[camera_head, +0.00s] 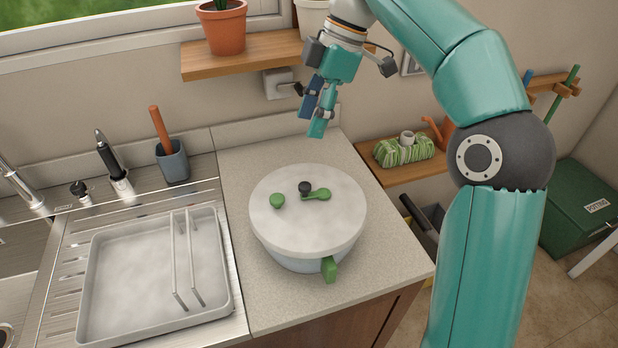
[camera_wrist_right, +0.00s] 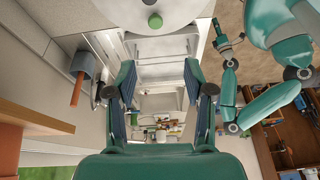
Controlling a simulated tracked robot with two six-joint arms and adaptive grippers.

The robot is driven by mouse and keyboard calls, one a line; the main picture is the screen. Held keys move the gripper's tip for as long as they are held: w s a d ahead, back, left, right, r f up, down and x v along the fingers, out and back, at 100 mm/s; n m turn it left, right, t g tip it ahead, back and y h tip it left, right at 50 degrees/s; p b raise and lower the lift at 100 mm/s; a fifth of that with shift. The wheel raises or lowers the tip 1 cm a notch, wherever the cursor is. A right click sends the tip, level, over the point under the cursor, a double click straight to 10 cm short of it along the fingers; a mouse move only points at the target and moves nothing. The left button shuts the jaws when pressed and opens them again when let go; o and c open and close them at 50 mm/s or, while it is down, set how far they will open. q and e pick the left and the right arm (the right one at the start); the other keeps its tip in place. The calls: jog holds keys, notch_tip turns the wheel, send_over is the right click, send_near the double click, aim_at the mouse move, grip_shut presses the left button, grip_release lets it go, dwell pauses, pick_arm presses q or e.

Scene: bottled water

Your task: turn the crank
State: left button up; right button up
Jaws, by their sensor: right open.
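A pot (camera_head: 308,255) with a pale round lid (camera_head: 300,227) stands on the speckled counter. On the lid a small green crank arm (camera_head: 319,194) reaches right from a dark knob (camera_head: 305,187). A separate green round piece (camera_head: 277,201) sits left of it. My right gripper (camera_head: 317,124) is open and empty, above the counter behind the pot and apart from the lid. Its spread fingers show in the right wrist view (camera_wrist_right: 162,88), where the lid (camera_wrist_right: 130,12) is cut off at the top. My left arm shows there at the right; its gripper (camera_wrist_right: 227,42) is too small to read.
A tray (camera_head: 150,265) with two rails lies on the sink drainer at left. A grey cup (camera_head: 173,162) with an orange handle stands behind it. A wooden shelf (camera_head: 245,58) with a potted plant (camera_head: 222,30) is on the wall near my right gripper. The counter around the pot is clear.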

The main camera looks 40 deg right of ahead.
jog(key=s+d+t, duration=0.1)
jog(key=s+d, duration=0.1)
jog(key=d, duration=0.4)
jog(key=b, duration=0.3)
send_near(305, 184)
jog(key=shift+m, duration=0.4)
jog(key=x, duration=0.8)
jog(key=shift+f, duration=0.15)
grip_shut()
